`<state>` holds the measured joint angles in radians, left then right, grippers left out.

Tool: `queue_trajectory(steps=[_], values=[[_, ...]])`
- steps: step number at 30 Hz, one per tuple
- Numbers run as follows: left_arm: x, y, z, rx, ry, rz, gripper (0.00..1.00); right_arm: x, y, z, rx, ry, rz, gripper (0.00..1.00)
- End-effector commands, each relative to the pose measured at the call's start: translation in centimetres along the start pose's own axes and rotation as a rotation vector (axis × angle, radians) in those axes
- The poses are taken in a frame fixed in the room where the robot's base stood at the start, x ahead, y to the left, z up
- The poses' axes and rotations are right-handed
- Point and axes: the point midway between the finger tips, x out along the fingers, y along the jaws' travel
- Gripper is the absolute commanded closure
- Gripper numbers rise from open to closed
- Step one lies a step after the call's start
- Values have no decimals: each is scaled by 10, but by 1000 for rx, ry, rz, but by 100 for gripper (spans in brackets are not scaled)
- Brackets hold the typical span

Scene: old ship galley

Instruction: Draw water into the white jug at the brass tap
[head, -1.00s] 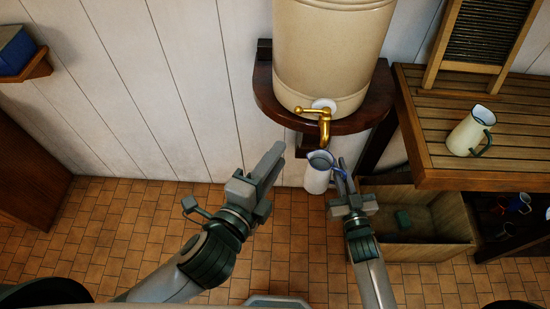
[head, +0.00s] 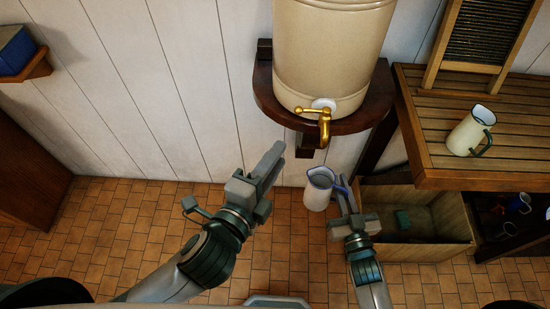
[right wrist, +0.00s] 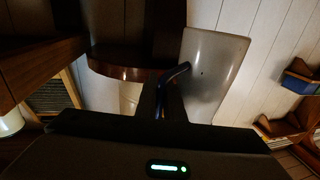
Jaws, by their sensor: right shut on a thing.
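The white jug (head: 318,190) with a blue rim and blue handle hangs in front of and below the brass tap (head: 324,124), apart from it. My right gripper (head: 344,188) is shut on its handle. The jug (right wrist: 210,75) and its dark blue handle (right wrist: 172,76) also show in the right wrist view. The jug looks roughly upright; I cannot tell what is inside it. The tap is at the foot of a cream water tank (head: 330,50), and no stream shows under it. My left gripper (head: 279,158) is left of the tap; its finger gap is unclear.
The tank stands on a dark wooden bracket shelf (head: 266,95). A slatted bench (head: 430,150) at the right carries a cream jug with a green handle (head: 468,132) and a washboard (head: 485,38). A wooden crate (head: 440,250) is below. The tiled floor at left is open.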

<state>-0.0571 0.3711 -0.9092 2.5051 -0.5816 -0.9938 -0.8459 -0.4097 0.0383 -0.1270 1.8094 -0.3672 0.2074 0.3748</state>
Motion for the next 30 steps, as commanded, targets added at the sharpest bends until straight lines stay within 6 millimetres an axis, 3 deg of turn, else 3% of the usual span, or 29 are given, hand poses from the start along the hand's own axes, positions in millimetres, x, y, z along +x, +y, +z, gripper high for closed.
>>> queue_trajectory(steps=[21,30], values=[[0,0,0,0,0,0,72,-38,-8,-1,1,1,0,100],[0,0,0,0,0,0,72,-45,-10,-2,0,2,0,100]])
